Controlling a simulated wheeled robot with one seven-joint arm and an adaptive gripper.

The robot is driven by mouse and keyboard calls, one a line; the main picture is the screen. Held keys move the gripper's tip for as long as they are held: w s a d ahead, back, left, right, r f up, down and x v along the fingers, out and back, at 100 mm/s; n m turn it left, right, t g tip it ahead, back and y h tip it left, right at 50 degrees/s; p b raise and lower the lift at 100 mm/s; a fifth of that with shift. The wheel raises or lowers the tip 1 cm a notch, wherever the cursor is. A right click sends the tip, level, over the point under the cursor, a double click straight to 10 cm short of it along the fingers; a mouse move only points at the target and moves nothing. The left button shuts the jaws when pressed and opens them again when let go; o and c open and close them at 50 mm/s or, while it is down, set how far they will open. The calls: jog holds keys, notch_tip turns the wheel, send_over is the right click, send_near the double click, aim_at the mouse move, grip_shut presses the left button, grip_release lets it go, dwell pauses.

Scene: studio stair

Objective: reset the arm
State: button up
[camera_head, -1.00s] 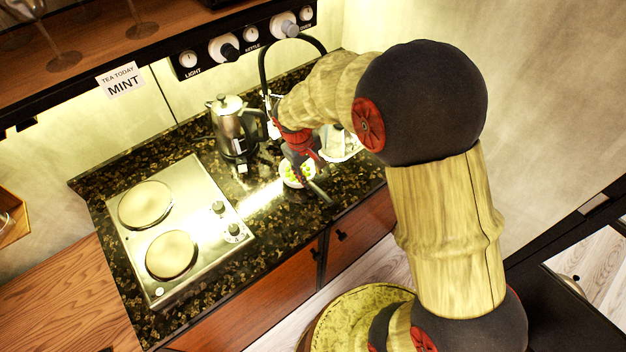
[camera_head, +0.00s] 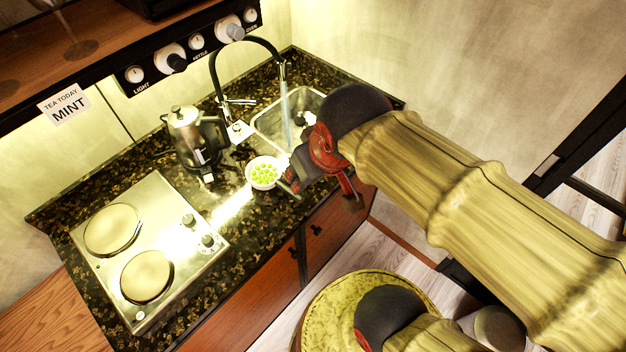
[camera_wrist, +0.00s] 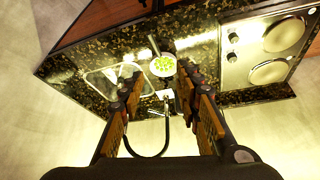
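My gripper (camera_head: 318,190) hangs in front of the counter's front edge in the head view, to the right of a white bowl. In the wrist view its two fingers (camera_wrist: 160,92) stand well apart with nothing between them near the camera. The white bowl (camera_head: 263,173) holds several small green things and sits on the dark speckled counter (camera_head: 232,222). The bowl also shows in the wrist view (camera_wrist: 163,65), far beyond the fingers. My arm reaches in from the right and hides part of the counter's right end.
A steel kettle (camera_head: 190,138) stands behind the bowl. A sink (camera_head: 268,124) with a black arched tap (camera_head: 246,42) lies at the back right, water running. A two-plate hob (camera_head: 160,232) is at the left. A control panel (camera_head: 180,55) and a MINT sign (camera_head: 66,106) are above.

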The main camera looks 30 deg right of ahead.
jog(key=shift+s+a+r, duration=0.1)
jog(key=shift+s, duration=0.5)
jog(key=shift+s+a+r, duration=0.1)
jog(key=shift+s, duration=0.5)
notch_tip(320, 180, down, 6)
jog(key=b, duration=0.6)
jog(key=shift+f, duration=0.2)
jog(key=shift+c, duration=0.3)
